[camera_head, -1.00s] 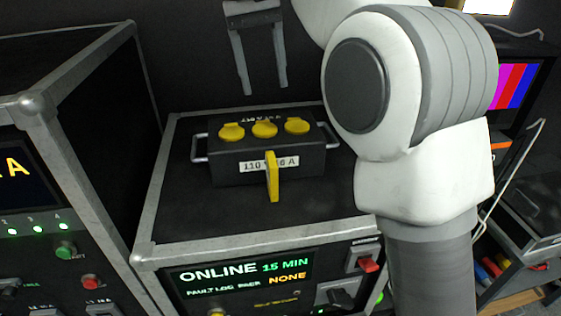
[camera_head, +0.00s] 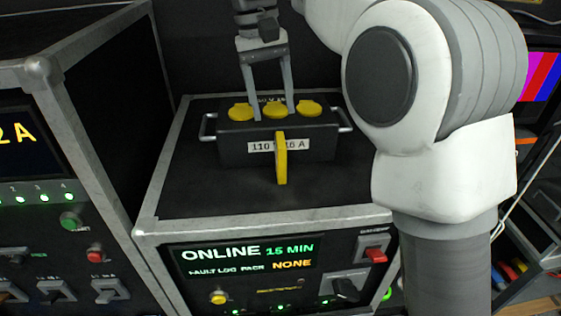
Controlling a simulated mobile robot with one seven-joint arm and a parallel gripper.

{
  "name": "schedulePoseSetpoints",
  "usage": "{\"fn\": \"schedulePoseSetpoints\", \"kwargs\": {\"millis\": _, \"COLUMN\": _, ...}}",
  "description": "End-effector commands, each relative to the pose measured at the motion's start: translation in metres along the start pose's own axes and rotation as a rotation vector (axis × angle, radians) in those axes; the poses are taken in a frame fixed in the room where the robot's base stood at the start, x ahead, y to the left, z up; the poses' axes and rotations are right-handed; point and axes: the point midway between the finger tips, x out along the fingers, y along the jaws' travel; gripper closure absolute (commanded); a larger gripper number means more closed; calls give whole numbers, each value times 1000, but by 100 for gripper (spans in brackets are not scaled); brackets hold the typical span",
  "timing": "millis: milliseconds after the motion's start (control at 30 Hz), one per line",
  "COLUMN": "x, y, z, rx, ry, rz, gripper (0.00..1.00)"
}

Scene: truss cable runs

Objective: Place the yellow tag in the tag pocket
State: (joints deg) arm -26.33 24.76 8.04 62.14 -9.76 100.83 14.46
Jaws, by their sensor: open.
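A dark box (camera_head: 235,152) with a white label reading roughly "110 V 16 A" sits on the black top of a metal-edged case (camera_head: 190,205). A narrow upright yellow piece (camera_head: 281,160) stands at the front of the box and covers part of the label; it looks like the yellow tag. My gripper (camera_head: 273,116) points down over the box, open, its two fingers on either side of the middle yellow round cap (camera_head: 275,111) in this view. I cannot tell whether they touch the box. I cannot make out a tag pocket.
Yellow caps (camera_head: 240,113) and (camera_head: 310,107) flank the middle one. Handles (camera_head: 208,127) stick out at the box's sides. A taller console (camera_head: 110,100) stands at the left. My arm hides the right side.

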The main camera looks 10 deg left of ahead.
Motion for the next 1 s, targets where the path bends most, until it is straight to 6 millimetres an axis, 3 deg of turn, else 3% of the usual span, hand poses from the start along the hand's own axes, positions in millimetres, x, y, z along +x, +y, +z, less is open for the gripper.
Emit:
{"fn": "schedulePoseSetpoints", "kwargs": {"millis": 133, "x": 20, "y": 0, "z": 1, "rx": 0, "ry": -1, "rz": 1, "gripper": 36}}
{"fn": "schedulePoseSetpoints", "kwargs": {"millis": 467, "x": 41, "y": 0, "z": 1, "rx": 1, "ry": -1, "rz": 1, "gripper": 36}}
{"fn": "schedulePoseSetpoints", "kwargs": {"millis": 733, "x": 75, "y": 0, "z": 2, "rx": 1, "ry": 0, "rz": 0, "gripper": 36}}
{"fn": "schedulePoseSetpoints", "kwargs": {"millis": 1000, "x": 83, "y": 0, "z": 1, "rx": 1, "ry": 2, "rz": 0, "gripper": 36}}
